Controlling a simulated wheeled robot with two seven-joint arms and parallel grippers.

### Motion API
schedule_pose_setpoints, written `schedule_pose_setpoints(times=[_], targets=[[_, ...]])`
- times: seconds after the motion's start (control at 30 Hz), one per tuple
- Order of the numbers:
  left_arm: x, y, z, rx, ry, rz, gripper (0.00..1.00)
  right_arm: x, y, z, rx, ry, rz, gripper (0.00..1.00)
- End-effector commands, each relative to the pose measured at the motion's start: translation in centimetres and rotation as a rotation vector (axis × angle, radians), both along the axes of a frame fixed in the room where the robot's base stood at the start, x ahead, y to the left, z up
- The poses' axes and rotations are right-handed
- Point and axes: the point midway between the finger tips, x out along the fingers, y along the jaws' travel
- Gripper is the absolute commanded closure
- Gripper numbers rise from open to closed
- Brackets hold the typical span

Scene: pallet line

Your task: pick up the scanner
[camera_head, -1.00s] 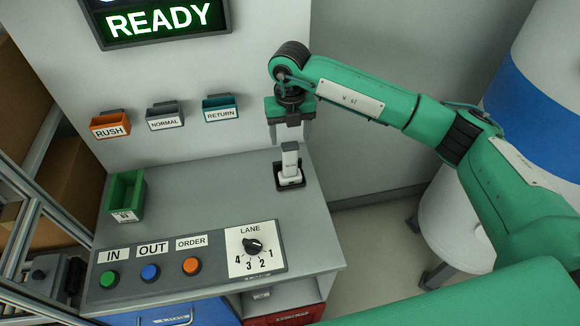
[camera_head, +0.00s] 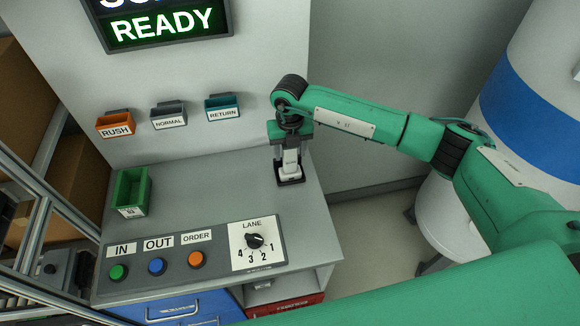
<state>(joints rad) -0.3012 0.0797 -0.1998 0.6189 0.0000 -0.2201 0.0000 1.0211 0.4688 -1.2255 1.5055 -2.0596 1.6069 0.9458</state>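The white scanner (camera_head: 290,168) stands upright in its black cradle (camera_head: 291,181) near the right edge of the grey bench. My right gripper (camera_head: 291,153) points down over the scanner, with its fingers on either side of the scanner's upper part. The fingers appear apart, but I cannot tell whether they press on it. The scanner's top is hidden by the gripper. My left gripper does not show.
A green bin (camera_head: 131,192) stands at the bench's left. A panel (camera_head: 215,256) with several buttons and a lane dial (camera_head: 254,241) is at the front. RUSH, NORMAL and RETURN holders (camera_head: 168,115) hang on the wall. The middle of the bench is clear.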

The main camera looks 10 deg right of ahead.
Motion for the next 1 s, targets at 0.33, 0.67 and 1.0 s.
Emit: schedule_pose_setpoints(times=[0.33,0.67,1.0], targets=[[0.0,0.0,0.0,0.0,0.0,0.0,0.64,0.0,0.0,0.1,0.0,-0.001,0.0,1.0],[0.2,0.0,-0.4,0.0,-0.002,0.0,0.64,0.1,0.0,0.8,0.001,-0.003,0.0,1.0],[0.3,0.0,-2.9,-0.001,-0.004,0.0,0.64,0.2,0.1,6.6,0.002,-0.007,0.002,1.0]])
